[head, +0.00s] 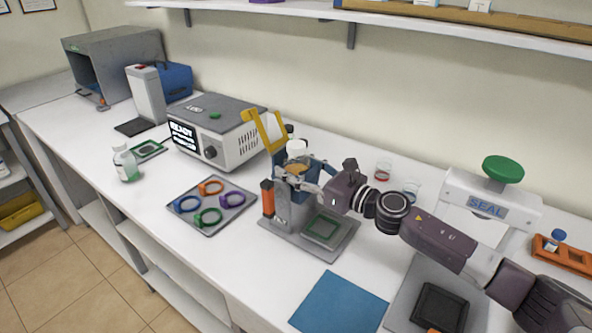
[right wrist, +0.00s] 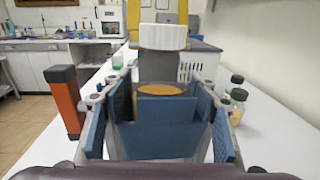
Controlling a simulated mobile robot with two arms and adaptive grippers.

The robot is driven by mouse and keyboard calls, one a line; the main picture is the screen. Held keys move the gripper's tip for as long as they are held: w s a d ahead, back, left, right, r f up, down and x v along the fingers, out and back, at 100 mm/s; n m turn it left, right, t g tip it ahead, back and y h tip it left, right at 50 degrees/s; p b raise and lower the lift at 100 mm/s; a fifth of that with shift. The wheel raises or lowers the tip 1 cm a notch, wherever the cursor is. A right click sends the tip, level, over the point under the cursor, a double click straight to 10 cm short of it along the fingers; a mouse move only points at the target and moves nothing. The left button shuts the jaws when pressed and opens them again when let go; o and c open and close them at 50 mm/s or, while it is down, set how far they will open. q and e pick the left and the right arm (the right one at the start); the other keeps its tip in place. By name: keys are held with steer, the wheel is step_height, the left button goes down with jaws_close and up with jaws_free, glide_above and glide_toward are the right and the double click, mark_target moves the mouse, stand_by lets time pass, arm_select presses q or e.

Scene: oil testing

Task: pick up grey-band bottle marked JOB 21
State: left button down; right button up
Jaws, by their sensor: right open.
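A white-capped piece (head: 297,147) shows at the grey stand (head: 283,212) under a yellow arm (head: 262,130). In the right wrist view the white cap (right wrist: 163,37) sits above a grey section (right wrist: 158,68), with an amber disc (right wrist: 160,90) in a blue holder (right wrist: 158,138) below. I cannot tell whether this is the grey-band bottle; no JOB 21 marking is readable. My right gripper (head: 302,172) is open at the stand, its blue-padded fingers on either side of the blue holder. Contact cannot be told. My left gripper is out of view.
A clear bottle with green contents (head: 125,165) stands at left. A tray of coloured rings (head: 237,213), a READY machine (head: 218,128) and a SEAL press (head: 487,205) surround the stand. An orange post (right wrist: 66,100) rises close left of the gripper; dark-capped bottles (right wrist: 238,107) stand right.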

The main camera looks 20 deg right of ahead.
steer(key=c, duration=1.2)
steer(key=shift+r, duration=0.1)
